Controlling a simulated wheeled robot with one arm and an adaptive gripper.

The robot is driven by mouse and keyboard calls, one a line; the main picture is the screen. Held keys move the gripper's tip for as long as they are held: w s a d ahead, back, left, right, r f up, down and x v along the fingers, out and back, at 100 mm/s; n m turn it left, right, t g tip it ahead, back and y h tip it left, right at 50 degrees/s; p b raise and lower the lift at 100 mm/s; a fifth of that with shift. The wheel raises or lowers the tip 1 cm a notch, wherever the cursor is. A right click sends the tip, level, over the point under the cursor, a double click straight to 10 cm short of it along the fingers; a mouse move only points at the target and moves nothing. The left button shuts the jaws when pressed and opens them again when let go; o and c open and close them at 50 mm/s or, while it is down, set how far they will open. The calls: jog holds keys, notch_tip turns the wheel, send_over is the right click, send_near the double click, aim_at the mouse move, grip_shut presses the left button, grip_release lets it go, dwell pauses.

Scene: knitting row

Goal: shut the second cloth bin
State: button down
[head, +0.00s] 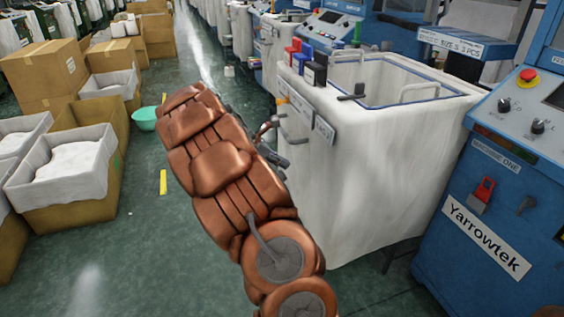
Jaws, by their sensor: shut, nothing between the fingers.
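A large white cloth bin (375,165) stands close on the right, its blue-rimmed top open and its inside partly visible. It sits beside the blue machine. Further cloth bins line the row behind it, one at the upper middle (270,45); I cannot tell which counts as the second. My copper arm crosses the middle of the picture. My gripper (277,142) shows partly behind the arm, near the left face of the large bin, by its tags and dark handle. It looks shut and empty; I cannot tell whether it touches the bin.
A blue machine (495,190) labelled Yarrowtek stands at the right. Cardboard boxes (45,75) and cloth-lined cartons (70,190) fill the left side. A green bowl (145,118) and yellow floor marks (163,182) lie on the aisle. The green floor (120,260) is clear at lower left.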

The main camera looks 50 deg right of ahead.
aim_at(315, 172)
jog(key=x, duration=0.3)
jog(key=r+x, duration=0.1)
jog(key=x, duration=0.2)
jog(key=d+b+x, duration=0.1)
jog(key=x, duration=0.2)
jog(key=shift+s+r, duration=0.2)
jog(key=shift+s, duration=0.1)
jog(key=shift+s+d, duration=0.3)
jog(key=shift+d, duration=0.15)
jog(key=shift+d+r, duration=0.1)
